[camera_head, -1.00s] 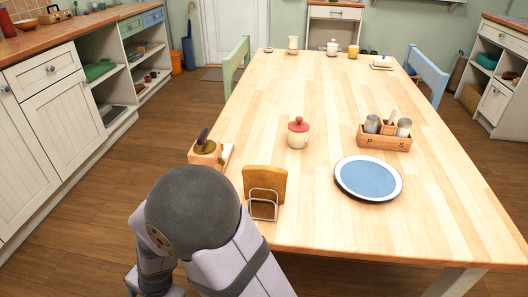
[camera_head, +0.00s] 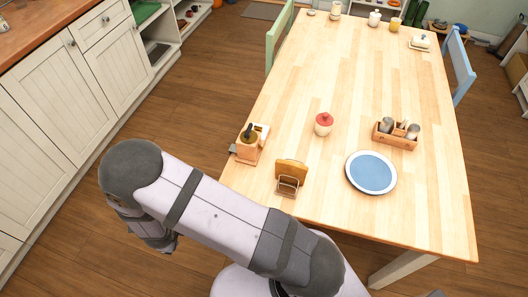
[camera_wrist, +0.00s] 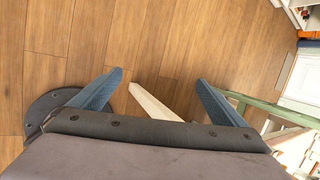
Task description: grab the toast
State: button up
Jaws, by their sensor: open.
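The toast (camera_head: 291,168) is a brown slice standing upright in a small wire rack (camera_head: 287,187) near the front left edge of the table, in the head view. In the head view my arm reaches left of the table, and the gripper itself is mostly hidden behind the arm's grey joint. The toast does not show in the wrist view.
The wooden table (camera_head: 338,95) holds a blue plate (camera_head: 371,172), a red-lidded jar (camera_head: 323,124), a shaker caddy (camera_head: 395,137) and a wooden holder (camera_head: 248,146) left of the toast. A green chair (camera_head: 279,38) stands at the left edge. Floor between cabinets and table is clear.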

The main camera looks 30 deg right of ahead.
jog(key=s+d+r+m+t+h+p, duration=0.1)
jog(key=s+d+r+m+h+p, duration=0.2)
jog(key=r+p, duration=0.5)
jog(key=s+d+r+m+t+h+p, duration=0.1)
jog(key=s+d+r+m+h+p, duration=0.1)
jog(key=r+m+p, duration=0.6)
notch_tip(320, 180, up, 8)
jog(key=n+t+h+b, duration=0.2)
jog(key=n+t+h, duration=0.35)
jog(key=n, duration=1.35)
send_over(286, 186)
jog(key=w+a, duration=0.1)
jog(key=shift+w+a+f+g+h, duration=0.1)
jog(key=shift+w+a+g+h, duration=0.1)
jog(key=shift+g+h, duration=0.45)
jog(key=f+n+b, duration=0.2)
jog(key=f+b, duration=0.1)
jog(key=b, duration=0.1)
jog(key=s+f+n+b, duration=0.1)
jog(key=f+n+b, duration=0.2)
jog(key=f+b, duration=0.1)
jog(key=d+f+n+t+b, duration=0.1)
jog(key=f+n+b, duration=0.2)
jog(key=b, duration=0.2)
jog(key=shift+s+d+f, duration=0.1)
jog(key=shift+s+f, duration=0.25)
jog(key=shift+f, duration=0.05)
jog(key=shift+w+d, duration=0.1)
jog(key=shift+p+x, duration=0.75)
jog(key=shift+x, duration=1.6)
